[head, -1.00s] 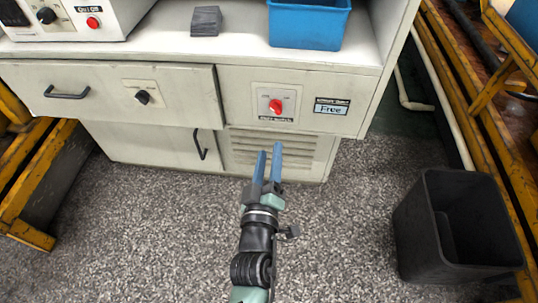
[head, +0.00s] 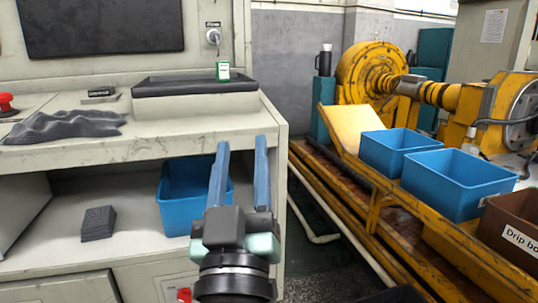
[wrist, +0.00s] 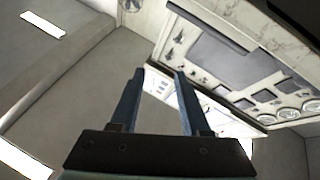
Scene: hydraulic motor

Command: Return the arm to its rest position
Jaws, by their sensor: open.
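My gripper (head: 239,170) is raised in front of the grey workbench in the head view, its two blue fingers pointing up and apart with nothing between them. Behind it on the bench's lower shelf is a blue bin (head: 178,208), partly covered by the left finger. In the wrist view my gripper (wrist: 161,75) is open and empty, and beyond it is a tilted view of a control panel with gauges (wrist: 262,95).
The grey workbench (head: 60,165) has a dark cloth (head: 65,127) on top and a dark block (head: 98,223) on its shelf. To the right are a yellow machine (head: 375,75), blue bins (head: 457,185) and a brown drip box (head: 515,220). A narrow floor gap lies between.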

